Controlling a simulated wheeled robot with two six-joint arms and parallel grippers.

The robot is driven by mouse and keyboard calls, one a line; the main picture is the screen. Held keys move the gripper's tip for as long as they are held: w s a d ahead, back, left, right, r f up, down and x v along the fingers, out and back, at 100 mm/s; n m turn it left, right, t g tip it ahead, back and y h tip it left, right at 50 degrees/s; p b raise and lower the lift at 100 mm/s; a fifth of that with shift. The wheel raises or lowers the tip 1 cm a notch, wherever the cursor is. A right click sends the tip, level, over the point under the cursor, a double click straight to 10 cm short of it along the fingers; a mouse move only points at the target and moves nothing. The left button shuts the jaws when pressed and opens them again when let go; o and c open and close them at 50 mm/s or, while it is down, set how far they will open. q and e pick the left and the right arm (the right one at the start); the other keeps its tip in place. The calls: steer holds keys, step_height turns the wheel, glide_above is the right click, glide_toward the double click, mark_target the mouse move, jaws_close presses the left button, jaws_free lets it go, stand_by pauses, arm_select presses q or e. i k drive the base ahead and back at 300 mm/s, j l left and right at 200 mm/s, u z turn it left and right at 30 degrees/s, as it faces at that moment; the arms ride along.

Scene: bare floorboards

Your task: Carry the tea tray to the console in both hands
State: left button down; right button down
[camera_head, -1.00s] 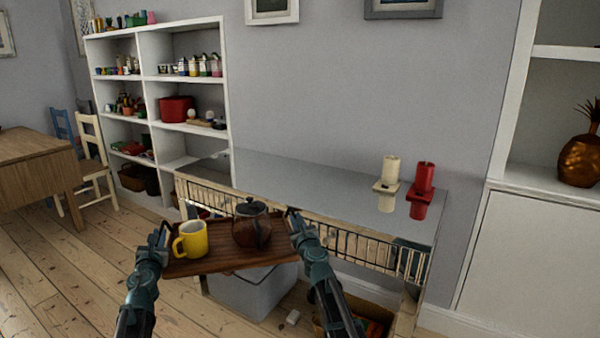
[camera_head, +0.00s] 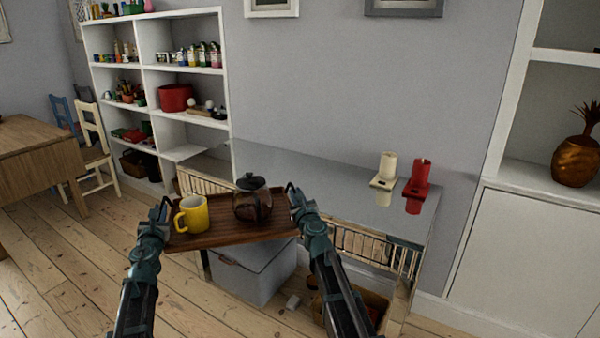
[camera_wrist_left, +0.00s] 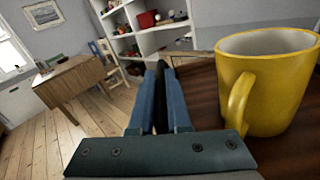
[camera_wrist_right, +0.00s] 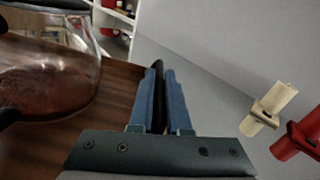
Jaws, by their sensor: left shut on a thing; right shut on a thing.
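The dark wooden tea tray (camera_head: 222,236) is held up between my two grippers, in front of the console (camera_head: 330,190) with its grey glossy top. A yellow mug (camera_head: 191,214) stands on the tray's left part, and a glass teapot with dark tea (camera_head: 252,203) stands right of its middle. My left gripper (camera_head: 160,212) is shut on the tray's left handle, close to the mug, which also shows in the left wrist view (camera_wrist_left: 270,85). My right gripper (camera_head: 294,196) is shut on the right handle, beside the teapot. Mug and teapot are upright.
A cream candle holder (camera_head: 386,170) and a red one (camera_head: 416,185) stand at the console's right end. The rest of its visible top is clear. A grey box (camera_head: 250,275) sits below. White shelves (camera_head: 186,70) stand left, a wooden table (camera_head: 35,160) further left.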

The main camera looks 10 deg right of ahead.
mark_target(302, 178)
steer(key=i+l, duration=0.35)
steer(key=l, duration=0.15)
steer(key=i+l, duration=0.35)
steer(key=l, duration=0.2)
steer(key=i+l, duration=0.35)
steer(key=l, duration=0.15)
